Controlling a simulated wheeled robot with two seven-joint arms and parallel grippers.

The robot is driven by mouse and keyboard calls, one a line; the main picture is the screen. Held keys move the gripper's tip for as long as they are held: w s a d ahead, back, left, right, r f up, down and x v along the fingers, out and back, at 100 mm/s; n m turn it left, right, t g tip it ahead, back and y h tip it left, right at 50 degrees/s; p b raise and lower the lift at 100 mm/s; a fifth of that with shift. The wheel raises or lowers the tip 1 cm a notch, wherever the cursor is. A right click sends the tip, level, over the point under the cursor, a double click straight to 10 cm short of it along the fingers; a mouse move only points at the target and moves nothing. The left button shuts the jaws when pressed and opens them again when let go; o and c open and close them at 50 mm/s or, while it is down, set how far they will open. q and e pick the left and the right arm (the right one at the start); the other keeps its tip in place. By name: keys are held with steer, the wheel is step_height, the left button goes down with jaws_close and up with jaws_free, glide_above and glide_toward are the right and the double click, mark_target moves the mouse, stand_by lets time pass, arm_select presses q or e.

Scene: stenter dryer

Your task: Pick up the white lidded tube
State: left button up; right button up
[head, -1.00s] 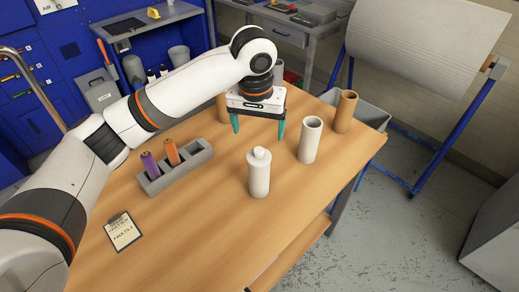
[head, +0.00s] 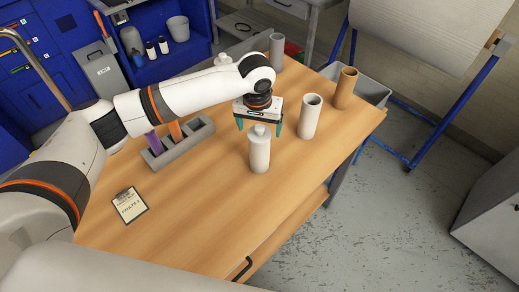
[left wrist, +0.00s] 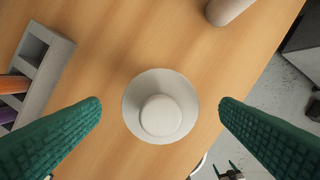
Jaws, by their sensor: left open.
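The white lidded tube (head: 260,150) stands upright on the wooden table (head: 190,215), with a narrower round lid on top. In the left wrist view I look down on the tube (left wrist: 160,105), which lies between my two green fingers. My left gripper (head: 259,126) is open and above the tube, fingers pointing down, apart from it on both sides. It also shows in the left wrist view (left wrist: 160,116). My right gripper cannot be made out in the head view; a small dark gripper-like shape (left wrist: 230,172) shows low in the left wrist view, too small to read.
An open white tube (head: 309,116) and a brown tube (head: 345,88) stand right of the lidded tube. A grey slotted holder (head: 178,148) with purple and orange tubes is to its left. A clipboard (head: 129,205) lies near the left edge. The table's front is clear.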

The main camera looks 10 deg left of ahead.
arm_select(q)
steer(key=shift+w+f, duration=0.15)
steer(key=shift+f, duration=0.7)
steer(key=c, duration=1.4)
steer(key=shift+r, duration=0.1)
